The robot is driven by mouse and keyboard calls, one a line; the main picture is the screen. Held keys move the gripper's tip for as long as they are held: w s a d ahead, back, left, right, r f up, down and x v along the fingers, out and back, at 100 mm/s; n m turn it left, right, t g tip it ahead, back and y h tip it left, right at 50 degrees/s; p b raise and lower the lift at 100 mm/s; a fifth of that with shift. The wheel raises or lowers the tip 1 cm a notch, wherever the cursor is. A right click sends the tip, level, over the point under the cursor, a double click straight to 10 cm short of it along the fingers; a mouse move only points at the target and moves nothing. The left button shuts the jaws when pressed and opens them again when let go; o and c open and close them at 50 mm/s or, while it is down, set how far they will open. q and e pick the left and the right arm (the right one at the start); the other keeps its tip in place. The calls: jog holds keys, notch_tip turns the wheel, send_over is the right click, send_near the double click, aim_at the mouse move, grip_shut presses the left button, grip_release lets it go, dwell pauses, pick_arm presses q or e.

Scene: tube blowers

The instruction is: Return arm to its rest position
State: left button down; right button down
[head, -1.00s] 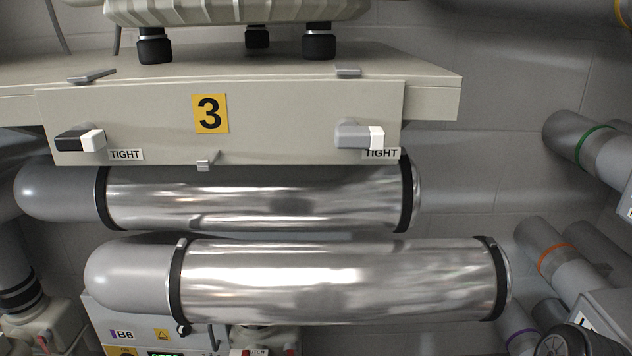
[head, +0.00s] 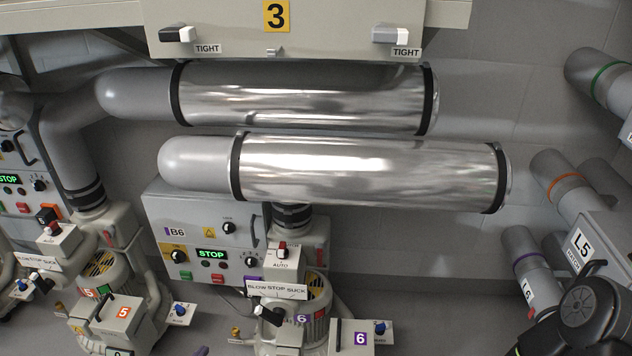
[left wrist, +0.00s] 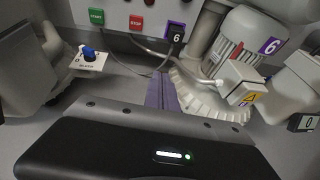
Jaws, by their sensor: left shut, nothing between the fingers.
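My left gripper shows at the bottom of the left wrist view as a black body with two purple-grey fingers (left wrist: 160,92) pressed together, nothing between them. In the head view only a small dark fingertip end (head: 200,351) seems to show at the bottom edge, left of blower 6. The fingers point toward the control panel and touch nothing that I can see. The rest of my left arm is out of the head view. My right gripper is not in view; black jointed parts show at the lower right.
Control box B6 (head: 205,230) and the blower 6 motor (head: 310,300) stand close by. Blower 5 (head: 115,312) is to the left, with a blue knob (left wrist: 88,52) near the gripper. Two shiny tubes (head: 370,172) hang above. Grey floor shows between the blowers.

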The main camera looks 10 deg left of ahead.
pick_arm(q)
jog(key=s+d+m+g+h, duration=0.2)
jog(key=d+m+g+h, duration=0.15)
jog(key=d, duration=0.55)
jog(key=s+d+r+m+g+h, duration=0.15)
jog(key=d+m, duration=0.25)
jog(key=d, duration=0.5)
jog(key=s+d+f+m+g+h, duration=0.1)
jog(key=s+d+m+g+h, duration=0.2)
jog(key=d, duration=0.6)
jog(key=s+d+r+m+g+y, duration=0.1)
jog(key=s+d+m+g+y, duration=0.4)
jog(key=s+m, duration=0.95)
jog(key=d+r+m+p, duration=0.2)
jog(key=r+m+p, duration=0.2)
jog(key=r+p, duration=0.7)
jog(key=w+d+r+m+p, duration=0.1)
jog(key=r+m+p, duration=0.3)
jog(key=r+p, duration=0.8)
notch_tip(320, 180, up, 4)
jog(key=shift+d+r+m, duration=0.15)
jog(key=shift+d+m, duration=0.15)
jog(key=shift+d, duration=0.1)
